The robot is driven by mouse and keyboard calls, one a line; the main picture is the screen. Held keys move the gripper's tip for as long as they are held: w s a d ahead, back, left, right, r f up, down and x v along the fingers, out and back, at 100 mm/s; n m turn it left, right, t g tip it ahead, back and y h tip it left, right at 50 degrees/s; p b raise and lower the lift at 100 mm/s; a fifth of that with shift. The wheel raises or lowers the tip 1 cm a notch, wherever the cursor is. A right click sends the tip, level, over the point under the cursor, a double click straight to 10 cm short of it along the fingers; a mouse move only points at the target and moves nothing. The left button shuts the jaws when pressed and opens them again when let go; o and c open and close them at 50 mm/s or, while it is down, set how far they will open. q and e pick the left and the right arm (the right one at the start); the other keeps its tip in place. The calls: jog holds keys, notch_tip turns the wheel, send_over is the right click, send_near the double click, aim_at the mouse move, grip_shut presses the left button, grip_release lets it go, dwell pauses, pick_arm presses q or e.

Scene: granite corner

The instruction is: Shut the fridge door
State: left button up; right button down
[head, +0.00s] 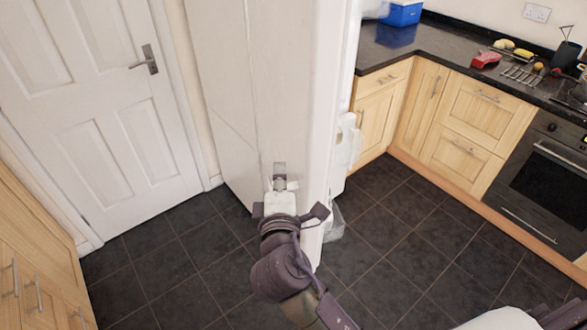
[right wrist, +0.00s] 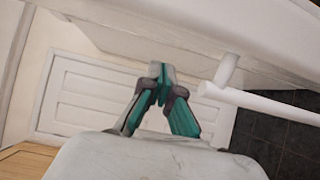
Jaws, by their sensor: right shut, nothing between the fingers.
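The tall white fridge (head: 222,75) stands in the middle of the head view. Its door (head: 318,90) looks open, with clear shelf bins (head: 346,145) showing along its right side. My right gripper (head: 280,178) is in front of the white outer face, low down, with its fingers pointing at it. In the right wrist view, the fingers of this gripper (right wrist: 161,85) are together and empty. A white bar handle (right wrist: 265,104) is to their right, apart from them. I cannot tell whether the fingertips touch the fridge. My left gripper is not in view.
A closed white room door (head: 90,100) is at the left, with wooden cabinets (head: 35,260) below it. At the right, a dark counter (head: 440,50) runs above wooden units and an oven (head: 545,180). The dark tiled floor (head: 390,235) is clear between them.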

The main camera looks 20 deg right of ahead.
jog(key=d, duration=0.3)
jog(key=shift+s, duration=0.25)
